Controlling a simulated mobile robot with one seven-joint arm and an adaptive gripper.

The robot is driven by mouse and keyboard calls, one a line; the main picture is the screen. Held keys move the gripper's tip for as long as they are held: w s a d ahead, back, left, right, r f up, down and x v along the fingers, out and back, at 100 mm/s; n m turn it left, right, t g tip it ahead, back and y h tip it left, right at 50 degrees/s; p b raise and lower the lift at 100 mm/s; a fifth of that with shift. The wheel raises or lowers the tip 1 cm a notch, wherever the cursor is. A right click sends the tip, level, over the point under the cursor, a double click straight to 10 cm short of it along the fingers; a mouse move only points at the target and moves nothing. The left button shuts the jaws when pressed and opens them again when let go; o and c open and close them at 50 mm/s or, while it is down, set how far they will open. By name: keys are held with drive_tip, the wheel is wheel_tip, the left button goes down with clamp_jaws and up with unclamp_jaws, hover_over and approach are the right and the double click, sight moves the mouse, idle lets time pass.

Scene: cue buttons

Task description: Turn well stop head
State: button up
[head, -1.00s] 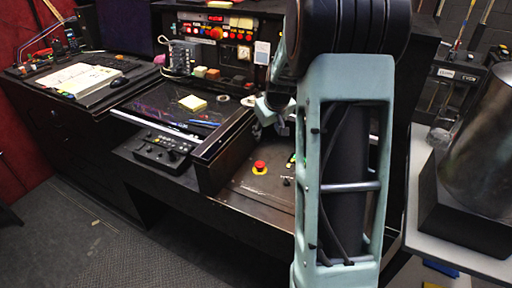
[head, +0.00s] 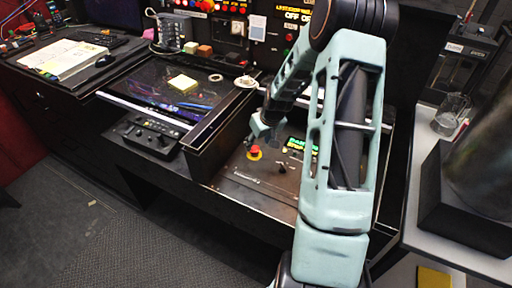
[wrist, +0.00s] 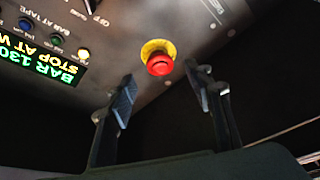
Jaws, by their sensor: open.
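The stop head is a red mushroom button (head: 254,153) on a yellow ring, on the dark sloping panel in the head view. In the wrist view the red head (wrist: 160,64) and its yellow ring show upper middle, just beyond the fingertips and between their lines. My gripper (wrist: 162,84) is open and empty, with one black finger on either side of the button's line. In the head view my gripper (head: 263,132) is just above and behind the button. Contact with the head cannot be made out.
A lit display (wrist: 48,58) with upside-down "STOP AT" text and small buttons stand left of the head in the wrist view. In the head view a raised console edge (head: 205,145) lies left, and a grey side table (head: 475,245) with a dark block is right.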

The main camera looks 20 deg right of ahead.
sight(255, 149)
drive_tip(key=shift+x, duration=2.45)
drive_tip(key=shift+w, duration=0.1)
drive_tip(key=shift+c, duration=0.4)
drive_tip(key=c, duration=1.1)
